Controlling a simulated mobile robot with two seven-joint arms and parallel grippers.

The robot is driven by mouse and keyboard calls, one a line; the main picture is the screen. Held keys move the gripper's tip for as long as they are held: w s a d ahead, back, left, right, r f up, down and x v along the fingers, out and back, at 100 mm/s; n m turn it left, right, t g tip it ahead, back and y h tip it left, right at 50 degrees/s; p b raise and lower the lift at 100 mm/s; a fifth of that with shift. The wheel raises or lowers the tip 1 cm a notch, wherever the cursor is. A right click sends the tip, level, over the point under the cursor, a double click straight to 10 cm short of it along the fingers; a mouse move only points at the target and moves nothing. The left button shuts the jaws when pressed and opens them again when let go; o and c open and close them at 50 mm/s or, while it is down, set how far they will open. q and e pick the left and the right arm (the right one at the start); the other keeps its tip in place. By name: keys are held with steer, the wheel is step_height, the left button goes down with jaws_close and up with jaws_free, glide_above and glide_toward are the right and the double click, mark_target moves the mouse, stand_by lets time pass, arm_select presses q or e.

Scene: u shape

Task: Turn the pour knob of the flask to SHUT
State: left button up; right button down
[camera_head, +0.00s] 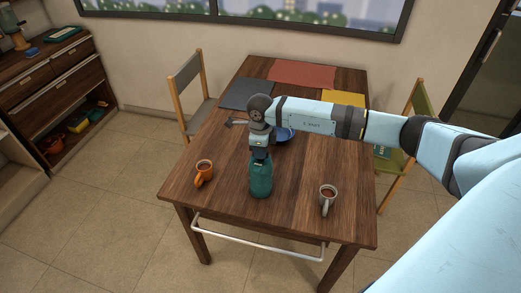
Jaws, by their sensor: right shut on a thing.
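The green flask (261,181) stands upright on the wooden table, near its front edge. My right gripper (259,155) points straight down over the flask and is shut on its top. The pour knob is hidden by the gripper, so its setting cannot be told. My left gripper is out of view.
A blue bowl (286,134) is behind, partly hidden by my arm. Chairs flank the table.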

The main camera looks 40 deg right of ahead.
steer(key=c, duration=1)
jaws_free()
steer(key=shift+c, duration=0.2)
steer(key=shift+r, duration=0.15)
step_height(320, 180, up, 14)
steer(key=b, duration=0.2)
steer(key=shift+a+f, duration=0.1)
steer(key=shift+f, duration=0.15)
